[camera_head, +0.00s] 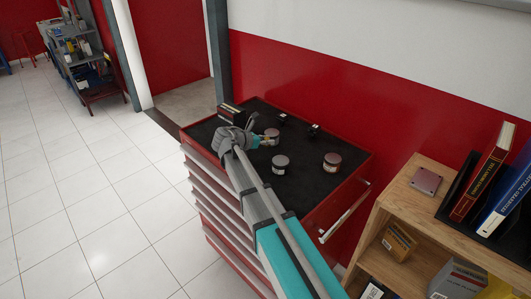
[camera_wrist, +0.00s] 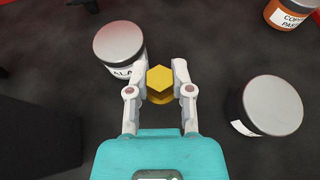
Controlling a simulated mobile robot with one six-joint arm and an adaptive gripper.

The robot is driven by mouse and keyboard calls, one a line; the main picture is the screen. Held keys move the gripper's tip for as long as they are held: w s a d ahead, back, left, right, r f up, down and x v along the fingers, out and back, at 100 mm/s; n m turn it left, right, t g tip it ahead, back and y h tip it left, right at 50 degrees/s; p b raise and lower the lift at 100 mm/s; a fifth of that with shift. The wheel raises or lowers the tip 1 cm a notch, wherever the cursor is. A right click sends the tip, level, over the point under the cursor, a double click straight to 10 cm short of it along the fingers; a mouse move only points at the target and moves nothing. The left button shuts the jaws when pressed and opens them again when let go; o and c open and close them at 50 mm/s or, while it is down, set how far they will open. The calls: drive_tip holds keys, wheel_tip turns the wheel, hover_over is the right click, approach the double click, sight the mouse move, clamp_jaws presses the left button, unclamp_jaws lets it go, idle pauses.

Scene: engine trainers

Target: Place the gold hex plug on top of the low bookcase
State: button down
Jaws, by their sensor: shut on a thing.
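The gold hex plug (camera_wrist: 160,82) sits between the two fingers of my gripper (camera_wrist: 160,92) in the wrist view, and the fingers are shut on it. The black top of the red tool cabinet lies below it. In the head view my gripper (camera_head: 262,139) is over the far left part of the cabinet top, and I cannot make out the plug there. The low wooden bookcase (camera_head: 403,198) stands at the right, apart from my gripper. Its top has a bare wood strip at the front left.
Jars stand close around my gripper: one touching or near the left finger (camera_wrist: 120,45), one at right (camera_wrist: 270,106), and an orange-labelled one (camera_wrist: 292,14). The red cabinet (camera_head: 345,200) stands beside the bookcase.

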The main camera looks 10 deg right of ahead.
sight(265, 153)
drive_tip(key=shift+f, duration=0.1)
idle(0.3)
drive_tip(key=shift+w+f+b, duration=0.55)
drive_tip(key=shift+f+b, duration=0.1)
drive_tip(key=shift+f, duration=0.05)
drive_tip(key=shift+s+f+b, duration=0.1)
drive_tip(key=shift+f+b, duration=1.2)
drive_tip(key=shift+b, duration=0.05)
drive_tip(key=shift+f, duration=0.2)
drive_tip(key=c, duration=0.5)
unclamp_jaws()
drive_tip(key=shift+r, duration=0.1)
drive_tip(key=shift+r, duration=0.15)
drive_tip(key=shift+s+a+r, duration=0.1)
drive_tip(key=shift+a+r, duration=0.05)
drive_tip(key=shift+a, duration=0.1)
drive_tip(key=p+v, duration=0.4)
drive_tip(key=v, duration=0.5)
drive_tip(key=shift+s+a+r, duration=0.1)
drive_tip(key=shift+s+a, duration=0.1)
drive_tip(key=shift+a, duration=0.15)
drive_tip(key=shift+p+v, duration=0.35)
drive_tip(key=shift+v, duration=0.45)
